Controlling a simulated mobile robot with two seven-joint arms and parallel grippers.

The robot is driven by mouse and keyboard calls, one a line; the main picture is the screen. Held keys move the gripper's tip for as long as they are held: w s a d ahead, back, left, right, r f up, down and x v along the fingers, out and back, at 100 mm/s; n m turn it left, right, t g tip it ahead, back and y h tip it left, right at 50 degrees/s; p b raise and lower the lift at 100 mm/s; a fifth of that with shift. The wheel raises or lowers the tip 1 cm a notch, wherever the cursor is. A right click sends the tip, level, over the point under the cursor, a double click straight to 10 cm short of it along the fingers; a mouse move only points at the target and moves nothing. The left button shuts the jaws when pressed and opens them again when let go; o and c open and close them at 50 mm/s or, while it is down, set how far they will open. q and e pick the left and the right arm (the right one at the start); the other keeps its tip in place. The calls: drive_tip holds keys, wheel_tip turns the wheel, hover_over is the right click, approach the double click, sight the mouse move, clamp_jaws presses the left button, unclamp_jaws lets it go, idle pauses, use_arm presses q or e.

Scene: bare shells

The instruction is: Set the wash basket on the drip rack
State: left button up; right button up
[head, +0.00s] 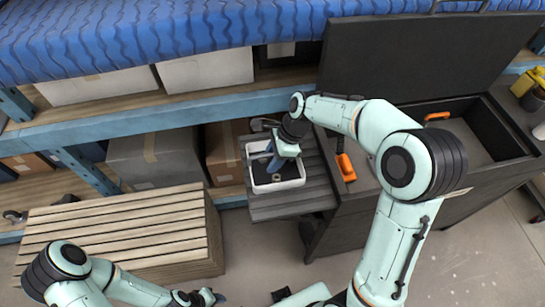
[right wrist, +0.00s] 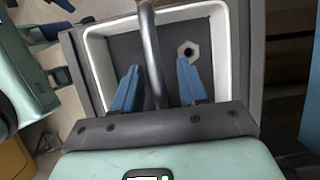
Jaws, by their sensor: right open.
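The wash basket (head: 279,187) is a white, open tray with a dark inside. It sits on a grey slatted side shelf (head: 290,207) of the dark workbench. My right gripper (head: 274,164) points down into it. In the right wrist view, the open blue fingers (right wrist: 158,68) stand either side of the basket's grey bar handle (right wrist: 151,45), not closed on it. A pale hex nut (right wrist: 188,50) lies inside. A slatted wooden platform (head: 120,232), which looks like the drip rack, stands at the left with a bare top. My left gripper (head: 208,298) is low in the picture, its jaws unclear.
The dark workbench (head: 350,215) has a raised lid and an open bin at the right. An orange-handled tool (head: 345,167) hangs near the side shelf. Shelving with cardboard boxes (head: 155,158) runs behind. Floor (head: 250,255) is clear between platform and bench.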

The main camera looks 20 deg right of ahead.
drive_tip(key=p+v, duration=0.1)
drive_tip(key=v, duration=1)
drive_tip(key=shift+d+r, duration=0.1)
drive_tip(key=shift+r, duration=0.1)
drive_tip(key=shift+s+d+r, duration=0.1)
drive_tip(key=shift+d+r, duration=0.1)
drive_tip(key=shift+r, duration=0.15)
use_arm(q)
drive_tip(key=shift+w+r, duration=0.95)
drive_tip(key=shift+r, duration=0.1)
drive_tip(key=shift+s, duration=0.1)
